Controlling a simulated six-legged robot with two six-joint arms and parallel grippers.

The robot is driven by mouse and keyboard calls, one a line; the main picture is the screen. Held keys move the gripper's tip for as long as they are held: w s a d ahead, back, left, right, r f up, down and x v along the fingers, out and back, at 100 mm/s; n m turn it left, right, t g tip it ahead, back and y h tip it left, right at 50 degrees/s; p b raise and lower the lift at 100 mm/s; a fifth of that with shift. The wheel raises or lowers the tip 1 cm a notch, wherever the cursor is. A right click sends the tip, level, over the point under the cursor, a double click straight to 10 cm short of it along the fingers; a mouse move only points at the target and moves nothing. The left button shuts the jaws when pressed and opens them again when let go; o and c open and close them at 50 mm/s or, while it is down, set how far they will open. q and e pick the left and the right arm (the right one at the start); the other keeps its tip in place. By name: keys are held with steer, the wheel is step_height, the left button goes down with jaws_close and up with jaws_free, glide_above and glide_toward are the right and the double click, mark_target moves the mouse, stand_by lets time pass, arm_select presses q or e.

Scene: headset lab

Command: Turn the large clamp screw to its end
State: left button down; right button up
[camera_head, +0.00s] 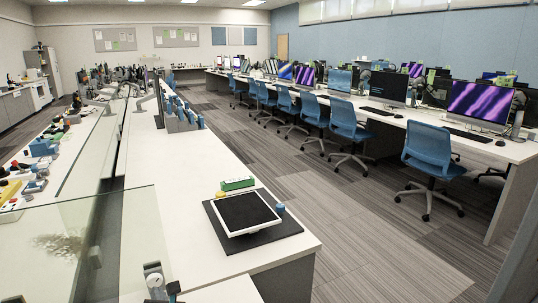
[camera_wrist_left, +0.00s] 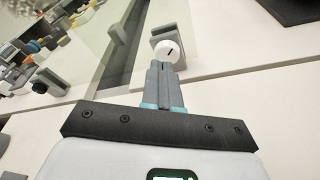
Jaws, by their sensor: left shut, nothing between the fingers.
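The large clamp screw (camera_wrist_left: 168,50) is a round white head with a short dark slot mark, seen in the left wrist view. It sits on a grey clamp (camera_wrist_left: 156,36) beside the glass panel. In the head view the screw (camera_head: 154,281) shows small at the bottom edge, at the foot of the glass. My left gripper (camera_wrist_left: 163,67) is shut and empty. Its grey fingertips are right at the lower edge of the screw head; I cannot tell if they touch it. In the head view only a dark bit of the left gripper (camera_head: 173,289) shows. My right gripper is not in view.
A clear glass panel (camera_head: 95,240) stands along the bench left of the screw. A tablet (camera_head: 244,212) on a dark mat and a green box (camera_head: 237,183) lie on the white bench (camera_head: 190,245). Another grey clamp (camera_wrist_left: 48,80) with a dark knob is at left in the wrist view.

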mark_target(154, 275)
arm_select(q)
steer(key=x, duration=0.3)
steer(key=r+x, duration=0.1)
steer(key=x, duration=0.1)
steer(key=shift+w+d+p, duration=0.2)
steer(key=shift+p, duration=0.2)
steer(key=shift+w+a, duration=0.3)
steer(key=shift+w, duration=0.3)
steer(key=shift+w+a+r, duration=0.1)
steer(key=shift+w+r, duration=0.1)
steer(key=shift+r, duration=0.15)
steer(key=shift+f+b, duration=0.1)
steer(key=shift+b, duration=0.3)
steer(key=shift+a, duration=0.1)
